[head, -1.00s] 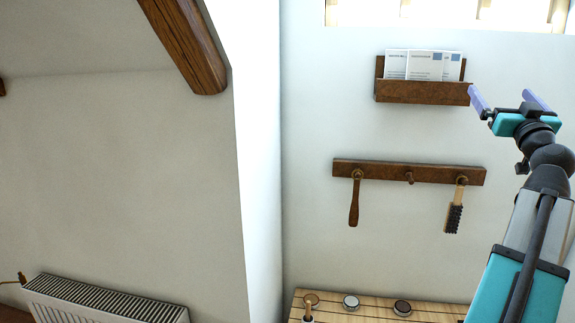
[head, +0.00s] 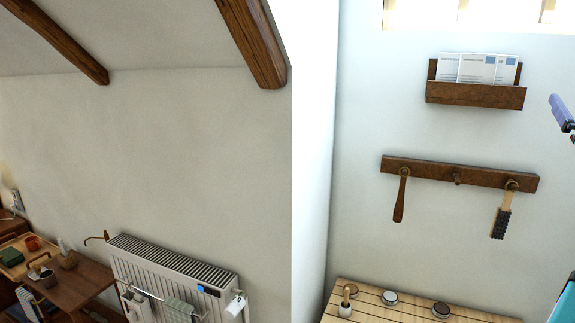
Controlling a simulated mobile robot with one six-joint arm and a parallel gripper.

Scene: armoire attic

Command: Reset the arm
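My gripper (head: 564,113) is only partly in view at the right edge of the head view. One bluish finger shows against the white wall, to the right of the wooden letter holder. The other finger and most of my arm are cut off by the frame edge. Whether it is open or shut does not show. A small teal strip of my arm shows low at the right edge.
A wooden letter holder (head: 475,94) with papers and a peg rail (head: 458,174) with two hanging brushes are on the wall. Below is a slatted wooden top (head: 375,308) with several small items. A radiator (head: 170,275) and a brown table (head: 75,283) stand left.

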